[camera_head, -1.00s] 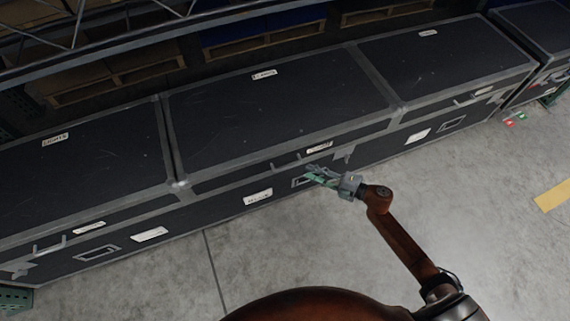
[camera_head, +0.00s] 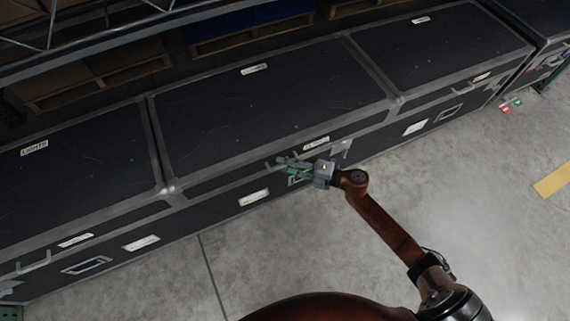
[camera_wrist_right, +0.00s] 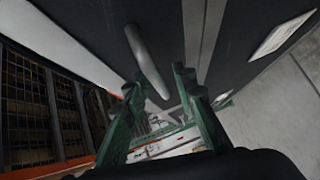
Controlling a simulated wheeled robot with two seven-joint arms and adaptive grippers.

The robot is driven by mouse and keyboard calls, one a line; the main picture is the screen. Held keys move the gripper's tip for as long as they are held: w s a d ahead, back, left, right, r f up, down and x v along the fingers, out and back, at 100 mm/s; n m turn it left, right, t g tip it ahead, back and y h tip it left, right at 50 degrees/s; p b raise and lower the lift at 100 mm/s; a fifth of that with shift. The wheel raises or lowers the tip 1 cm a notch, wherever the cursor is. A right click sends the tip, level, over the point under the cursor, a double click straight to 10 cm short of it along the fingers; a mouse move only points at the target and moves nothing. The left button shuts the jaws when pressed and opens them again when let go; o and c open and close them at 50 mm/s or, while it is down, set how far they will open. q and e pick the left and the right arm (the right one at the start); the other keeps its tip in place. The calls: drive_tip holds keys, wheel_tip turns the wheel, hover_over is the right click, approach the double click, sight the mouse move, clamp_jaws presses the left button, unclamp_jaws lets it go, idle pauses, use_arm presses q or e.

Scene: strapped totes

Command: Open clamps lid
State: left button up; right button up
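A long black case with grey metal edges has a closed lid (camera_head: 270,105) in the middle of the head view. A grey handle-like clamp bar (camera_wrist_right: 148,62) sits on its front and shows clearly in the right wrist view. My right gripper (camera_head: 285,165) is at the case's front face, beside this bar. In the right wrist view its two green fingers (camera_wrist_right: 158,88) are apart, with the bar's end close to and between the fingertips. I cannot tell whether they touch it. My left gripper is not in view.
Similar closed black cases stand on the left (camera_head: 80,175) and right (camera_head: 440,50) of the middle one. Shelving with pallets (camera_head: 100,80) is behind. The grey concrete floor (camera_head: 480,200) in front is clear. A small red and green item (camera_head: 508,105) is by the right case.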

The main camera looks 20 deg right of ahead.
drive_tip(key=shift+c, duration=0.2)
clamp_jaws()
drive_tip(key=shift+d, duration=0.1)
idle(0.4)
